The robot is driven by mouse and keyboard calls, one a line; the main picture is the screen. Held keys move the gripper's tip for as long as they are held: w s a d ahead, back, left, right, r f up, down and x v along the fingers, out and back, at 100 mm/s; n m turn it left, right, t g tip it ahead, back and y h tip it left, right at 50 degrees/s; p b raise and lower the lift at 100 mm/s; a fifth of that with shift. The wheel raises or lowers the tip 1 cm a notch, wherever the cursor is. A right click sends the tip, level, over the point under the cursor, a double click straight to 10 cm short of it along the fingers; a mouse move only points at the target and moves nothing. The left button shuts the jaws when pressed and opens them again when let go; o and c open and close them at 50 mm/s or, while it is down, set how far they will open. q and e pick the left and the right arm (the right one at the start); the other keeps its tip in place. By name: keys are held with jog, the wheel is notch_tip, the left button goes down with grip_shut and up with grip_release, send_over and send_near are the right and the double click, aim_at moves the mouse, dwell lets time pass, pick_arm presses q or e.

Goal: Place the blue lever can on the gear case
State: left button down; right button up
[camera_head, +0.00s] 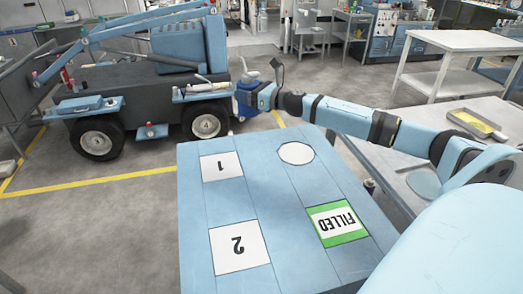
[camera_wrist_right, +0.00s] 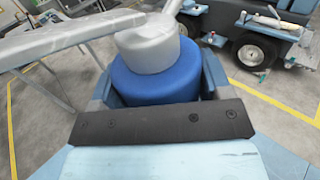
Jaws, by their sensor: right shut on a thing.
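The lever can, with a blue body and a grey domed top with a spout or lever, fills the upper middle of the right wrist view (camera_wrist_right: 155,82). In the head view it is small (camera_head: 244,103), at the end of my stretched right arm. My right gripper (camera_head: 262,97) is shut on the can, one finger on each side of the blue body in the wrist view. The can is upright and in front of the vehicle's rear end in the head view. I cannot tell which part is the gear case. My left gripper is not in view.
A blue table (camera_head: 190,230) in front bears white pads marked 1 and 2, a white circle (camera_head: 296,153) and a green FILLED pad (camera_head: 338,223). A blue and grey wheeled vehicle (camera_head: 140,75) stands beyond. A grey bench with a yellow tray (camera_head: 474,124) is at right. Open floor lies left.

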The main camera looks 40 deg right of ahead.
notch_tip(320, 180, down, 20)
jog(key=shift+d+r+b, duration=0.1)
jog(key=shift+r+b, duration=0.05)
jog(key=shift+b, duration=0.7)
jog(key=shift+r, duration=0.1)
jog(key=o, duration=1.2)
jog(key=shift+s, duration=0.1)
